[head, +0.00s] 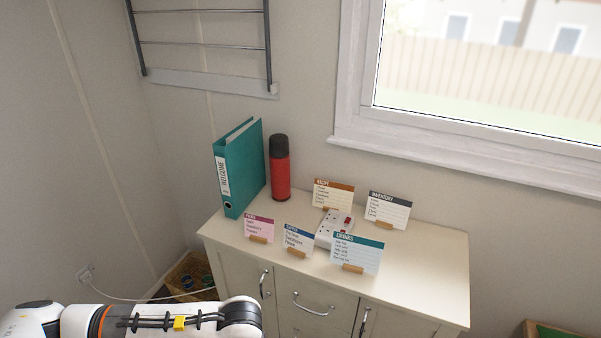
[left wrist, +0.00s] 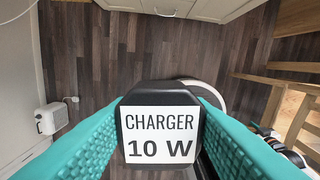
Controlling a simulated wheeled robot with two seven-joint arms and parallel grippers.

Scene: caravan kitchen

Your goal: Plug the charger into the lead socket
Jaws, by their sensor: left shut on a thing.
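A black charger (left wrist: 161,136) with a white label reading "CHARGER 10 W" is held between the teal pads of my left gripper (left wrist: 160,98) in the left wrist view. The gripper is shut on it, above dark wood floor. In the head view my left arm comes in at the bottom left, and its gripper is out of the picture. The white lead socket (head: 327,237) with small red parts lies on the cabinet top, partly hidden behind the cards. Its openings are too small to make out. My right gripper is in neither view.
Cards stand around the socket, including a teal-headed card (head: 357,250), a blue-headed card (head: 297,240) and an orange-headed card (head: 334,193). A red flask (head: 280,172) and teal binder (head: 243,168) stand at the back left. The cabinet top (head: 435,266) is bare at front right.

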